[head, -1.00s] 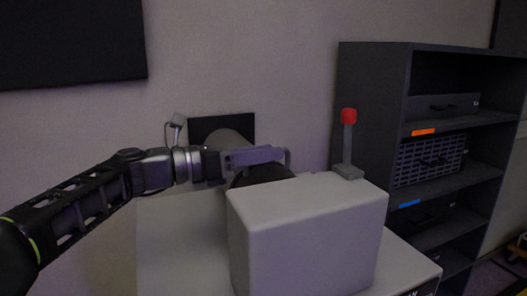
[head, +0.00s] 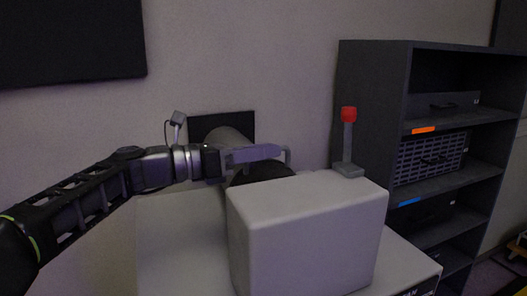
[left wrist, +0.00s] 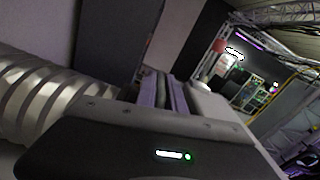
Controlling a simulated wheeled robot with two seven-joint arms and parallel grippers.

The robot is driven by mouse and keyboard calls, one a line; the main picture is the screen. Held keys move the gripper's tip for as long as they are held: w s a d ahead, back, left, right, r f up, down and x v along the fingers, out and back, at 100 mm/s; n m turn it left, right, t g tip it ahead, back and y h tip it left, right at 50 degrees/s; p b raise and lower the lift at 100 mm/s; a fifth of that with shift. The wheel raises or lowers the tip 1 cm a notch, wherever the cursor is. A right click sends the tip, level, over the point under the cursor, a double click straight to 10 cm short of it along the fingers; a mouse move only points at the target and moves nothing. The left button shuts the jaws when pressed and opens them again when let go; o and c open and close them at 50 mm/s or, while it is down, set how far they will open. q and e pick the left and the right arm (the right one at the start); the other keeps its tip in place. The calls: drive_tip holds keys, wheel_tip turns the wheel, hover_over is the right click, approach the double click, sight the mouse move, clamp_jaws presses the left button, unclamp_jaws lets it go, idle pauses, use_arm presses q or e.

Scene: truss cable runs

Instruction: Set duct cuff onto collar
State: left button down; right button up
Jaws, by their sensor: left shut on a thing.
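The grey duct (head: 228,138) comes out of a black square plate on the wall in the head view. Its pale ribbed hose (left wrist: 42,98) fills the left of the left wrist view. The dark round duct cuff (head: 262,173) is at the duct's near end, partly behind the white block. My left gripper (head: 272,153) is over the cuff and shut on it; the exact contact is hard to see. Its fingers (left wrist: 172,95) also show in the left wrist view. I cannot make out the collar; the block may hide it. My right gripper is not in view.
A large white block (head: 305,240) stands in front of the cuff on a pale base (head: 180,245). A lever with a red knob (head: 348,114) rises at its back right. A dark shelf unit (head: 372,120) stands at right. The base's left side is clear.

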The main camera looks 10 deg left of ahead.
sight(269, 177)
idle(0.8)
use_arm(q)
drive_tip(key=shift+s+d+f, duration=0.1)
drive_tip(key=shift+s+d, duration=0.15)
drive_tip(key=shift+s+d+b, duration=0.55)
drive_tip(key=shift+s+d, duration=0.05)
drive_tip(key=shift+s, duration=0.35)
drive_tip(key=shift+d, duration=0.1)
drive_tip(key=c, duration=1.8)
unclamp_jaws()
drive_tip(key=o, duration=0.3)
drive_tip(key=shift+s, duration=0.15)
